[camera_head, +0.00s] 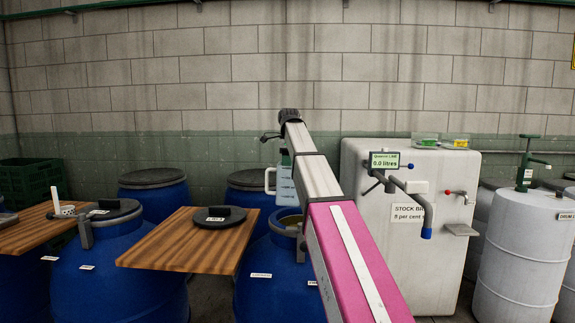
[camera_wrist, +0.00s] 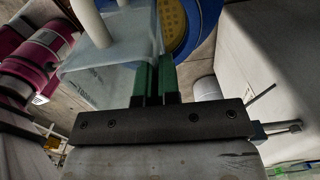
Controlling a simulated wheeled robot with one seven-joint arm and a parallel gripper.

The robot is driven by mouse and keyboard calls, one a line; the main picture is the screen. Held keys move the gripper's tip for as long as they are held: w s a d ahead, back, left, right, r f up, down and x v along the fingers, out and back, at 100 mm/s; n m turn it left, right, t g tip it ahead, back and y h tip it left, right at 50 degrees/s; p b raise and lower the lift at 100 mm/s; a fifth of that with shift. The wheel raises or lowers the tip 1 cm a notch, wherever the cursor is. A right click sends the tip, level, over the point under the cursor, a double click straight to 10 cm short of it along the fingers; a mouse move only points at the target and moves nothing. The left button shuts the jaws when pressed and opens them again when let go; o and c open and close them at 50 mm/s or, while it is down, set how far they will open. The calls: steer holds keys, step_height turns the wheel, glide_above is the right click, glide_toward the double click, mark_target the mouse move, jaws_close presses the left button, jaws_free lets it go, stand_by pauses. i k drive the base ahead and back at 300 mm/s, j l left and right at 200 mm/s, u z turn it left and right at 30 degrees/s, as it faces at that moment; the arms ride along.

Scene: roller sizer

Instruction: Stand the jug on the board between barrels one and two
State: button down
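The jug (camera_head: 285,187) is a pale translucent measuring jug with a white handle. In the head view it hangs upright beside my arm, above and behind the open barrel. In the wrist view the jug (camera_wrist: 105,65) fills the upper left. My gripper (camera_wrist: 158,75) has its green fingers close together on the jug's near wall; the grasp is partly hidden. A wooden board (camera_head: 165,250) spans between a blue barrel (camera_head: 118,275) on the left and another blue barrel (camera_head: 262,285) on the right. Their numbers are not readable. A black lid (camera_head: 218,217) lies on this board's far right part.
A second board (camera_head: 40,235) is at the left with a small white item on it. The right barrel is open, with a yellow perforated surface (camera_wrist: 172,22) inside. A white tank (camera_head: 385,255) with a tap and display stands right; a white drum (camera_head: 525,250) stands beyond.

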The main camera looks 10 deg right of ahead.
mark_target(169, 247)
steer(key=k+j+u, duration=0.15)
steer(key=j, duration=0.75)
steer(key=j+u, duration=0.1)
steer(key=j, duration=0.85)
steer(key=i+j+u, duration=0.1)
steer(key=i+l, duration=0.15)
steer(key=l, duration=0.25)
